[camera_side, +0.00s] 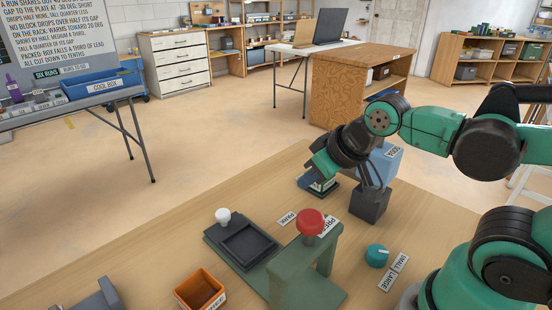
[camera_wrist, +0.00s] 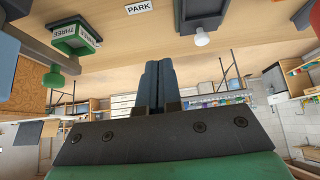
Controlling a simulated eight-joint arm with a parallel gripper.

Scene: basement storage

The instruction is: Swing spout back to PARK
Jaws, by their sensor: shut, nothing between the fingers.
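My gripper (camera_wrist: 158,64) is shut, with its dark fingers together and nothing between them. In the wrist view, which is upside down, the fingers point out over the table toward the room. In the side view my green and black wrist hangs above the table; the fingertips are not clear there. The PARK label (camera_side: 286,217) lies flat on the wooden table, left of the red knob; it also shows at the top of the wrist view (camera_wrist: 138,6). I cannot tell for sure which part is the spout. A dark block (camera_side: 370,204) stands below my wrist, beside a blue container (camera_side: 388,160).
A red knob (camera_side: 310,222) tops a green press frame (camera_side: 298,276). Left of it are a black tray (camera_side: 215,236), a white knob (camera_side: 223,215) and an orange bin (camera_side: 201,290). A teal dial (camera_side: 377,255) is at right. A green THREE box (camera_wrist: 75,38) stands near my gripper.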

